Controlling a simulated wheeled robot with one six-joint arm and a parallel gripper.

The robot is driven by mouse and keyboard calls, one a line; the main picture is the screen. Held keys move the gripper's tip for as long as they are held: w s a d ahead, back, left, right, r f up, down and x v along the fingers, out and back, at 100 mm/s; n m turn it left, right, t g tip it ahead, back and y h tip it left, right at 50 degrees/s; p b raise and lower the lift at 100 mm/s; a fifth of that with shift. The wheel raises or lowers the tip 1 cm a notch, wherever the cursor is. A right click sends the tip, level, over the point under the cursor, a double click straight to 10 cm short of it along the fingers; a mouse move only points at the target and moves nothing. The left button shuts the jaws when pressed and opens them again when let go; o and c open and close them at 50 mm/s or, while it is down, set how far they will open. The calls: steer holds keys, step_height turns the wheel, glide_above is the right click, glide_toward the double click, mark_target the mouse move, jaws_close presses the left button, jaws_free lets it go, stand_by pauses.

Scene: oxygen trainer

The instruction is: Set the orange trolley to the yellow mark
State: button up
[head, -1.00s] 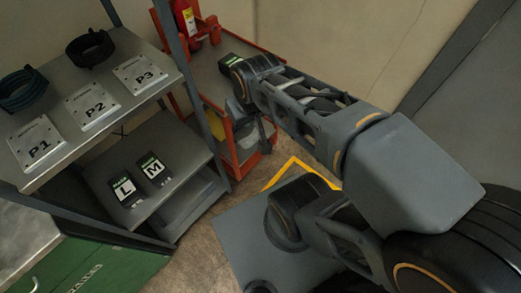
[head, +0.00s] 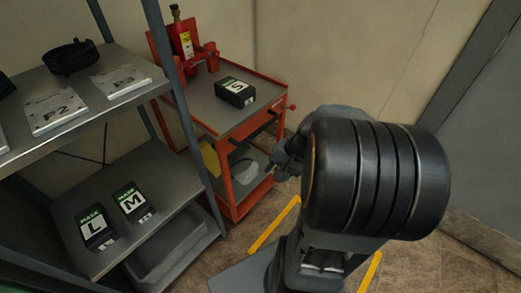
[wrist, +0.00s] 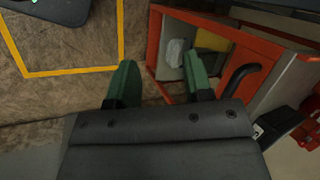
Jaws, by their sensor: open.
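The orange trolley (head: 227,129) stands against the wall, right of the shelf rack. Its lower shelf and orange frame (wrist: 154,40) also show in the wrist view, with a black curved handle (wrist: 240,76) right of my fingers. The yellow mark (head: 273,226) is an outline on the floor, partly hidden by my arm. In the wrist view the yellow mark (wrist: 72,71) lies left of the trolley, apart from it. My gripper (wrist: 160,83) is open, its green fingers spread with nothing between them. The right finger overlaps the trolley in view; contact cannot be told.
A black box marked S (head: 235,92) and a red cylinder (head: 181,38) are on the trolley top. A grey rack (head: 180,180) stands close on its left, holding boxes L (head: 95,227) and M (head: 133,202). Bare floor lies around the mark.

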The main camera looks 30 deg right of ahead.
step_height(320, 180, down, 6)
steer(key=w+d+m+t+y+b, duration=0.2)
steer(key=d+m, duration=0.1)
steer(key=m+t+h+b, duration=0.1)
steer(key=t+b, duration=0.1)
steer(key=t, duration=0.8)
glide_toward(263, 130)
steer(key=b+x, duration=0.1)
steer(key=x, duration=1)
steer(key=shift+w+b, duration=0.1)
steer(key=shift+b, duration=0.25)
jaws_close()
